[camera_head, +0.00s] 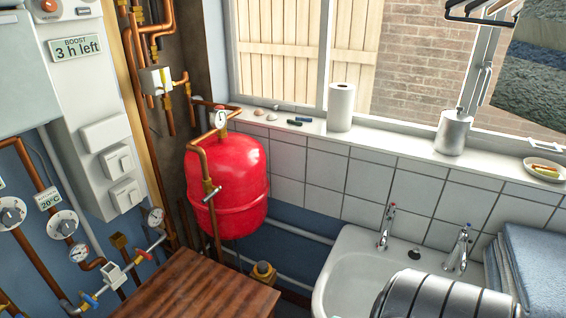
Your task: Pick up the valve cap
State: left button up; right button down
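I cannot tell the valve cap for sure. Small dark pieces (295,122) lie on the white window sill, left of the paper roll, too small to make out. A small black round piece (414,254) sits on the back rim of the sink, between the two taps. The red pressure vessel (228,185) hangs at the wall corner with a gauge (218,119) and copper pipes around it.
A wooden top (200,288) stands at the lower middle. The white sink (345,270) is to its right, with a ribbed metal cylinder (440,298) before it and folded blue towels (535,265) at the right. The sill (390,145) also holds a paper roll (340,107) and a metal dispenser (453,132).

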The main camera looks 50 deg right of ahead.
aim_at(262, 266)
jog(key=z, duration=1.4)
